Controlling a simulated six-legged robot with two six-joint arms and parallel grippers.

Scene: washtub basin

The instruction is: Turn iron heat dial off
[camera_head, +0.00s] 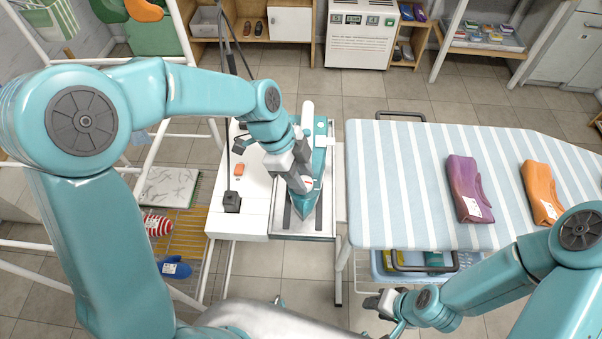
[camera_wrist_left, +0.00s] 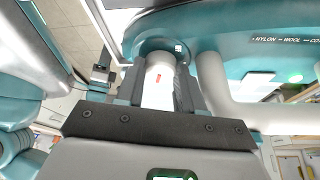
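The teal iron (camera_head: 307,204) lies on a metal-framed rest on the white stand, its white handle toward the back. My left gripper (camera_head: 305,183) is down over the iron. In the left wrist view, the white heat dial (camera_wrist_left: 158,82) with a red mark sits between the dark fingers of my left gripper (camera_wrist_left: 159,88), which appear closed against its sides.
The striped ironing board (camera_head: 400,180) stands right of the iron, with a folded purple cloth (camera_head: 462,190) and an orange one (camera_head: 540,190) on it. An orange block (camera_head: 239,169) and a black block (camera_head: 232,202) are on the white stand. A drying rack stands at left.

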